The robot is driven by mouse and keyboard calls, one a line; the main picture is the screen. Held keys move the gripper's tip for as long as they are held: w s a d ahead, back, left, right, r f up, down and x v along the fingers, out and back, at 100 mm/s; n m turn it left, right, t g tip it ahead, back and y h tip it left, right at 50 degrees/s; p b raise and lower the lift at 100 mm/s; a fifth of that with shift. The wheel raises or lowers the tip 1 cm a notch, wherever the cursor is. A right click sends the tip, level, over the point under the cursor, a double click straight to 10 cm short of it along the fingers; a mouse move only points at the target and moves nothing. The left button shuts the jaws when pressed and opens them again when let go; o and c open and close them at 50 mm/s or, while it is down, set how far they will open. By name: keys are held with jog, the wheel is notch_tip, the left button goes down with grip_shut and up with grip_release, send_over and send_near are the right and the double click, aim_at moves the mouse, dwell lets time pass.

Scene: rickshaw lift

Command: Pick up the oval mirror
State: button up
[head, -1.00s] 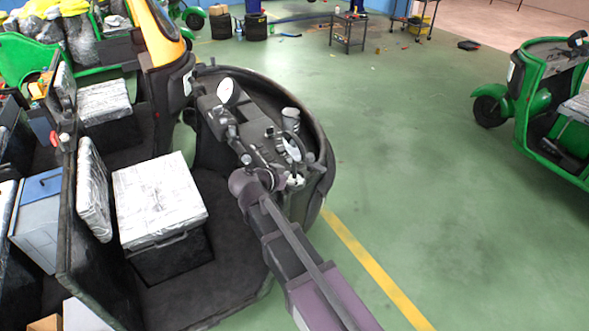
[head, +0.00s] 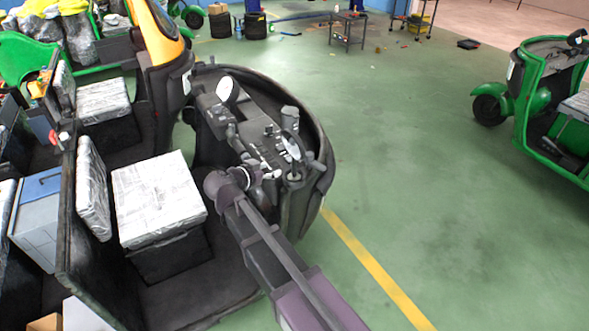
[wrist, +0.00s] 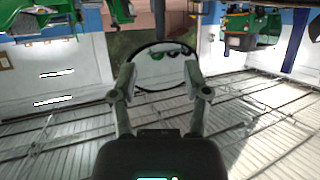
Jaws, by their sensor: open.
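The oval mirror (head: 292,147) has a dark rim and stands at the right of the black rickshaw's dashboard in the head view. In the wrist view the mirror (wrist: 165,72) is centred, its rim overlapped on both sides by the fingers. My gripper (head: 274,173) is just below and left of the mirror in the head view. In the wrist view my gripper (wrist: 161,75) is open, with nothing seen clasped. I cannot tell whether the fingertips touch the rim.
A second, pale oval mirror (head: 227,90) stands at the dashboard's left. A white-topped seat box (head: 158,195) is left of my arm. The curved black front shell (head: 318,150) borders the dashboard. Open green floor (head: 420,170) lies to the right, with a green rickshaw (head: 540,105) beyond.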

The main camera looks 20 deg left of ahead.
aim_at(293, 160)
jog(key=shift+b+x, duration=1.2)
jog(key=shift+x, duration=2.5)
jog(key=shift+r+b+x, duration=0.1)
jog(key=shift+b+x, duration=0.25)
jog(key=shift+x, duration=0.95)
jog(key=shift+r+b+x, duration=0.15)
jog(key=shift+b+x, duration=0.2)
jog(key=shift+x, duration=0.95)
jog(key=shift+w, duration=0.1)
grip_shut()
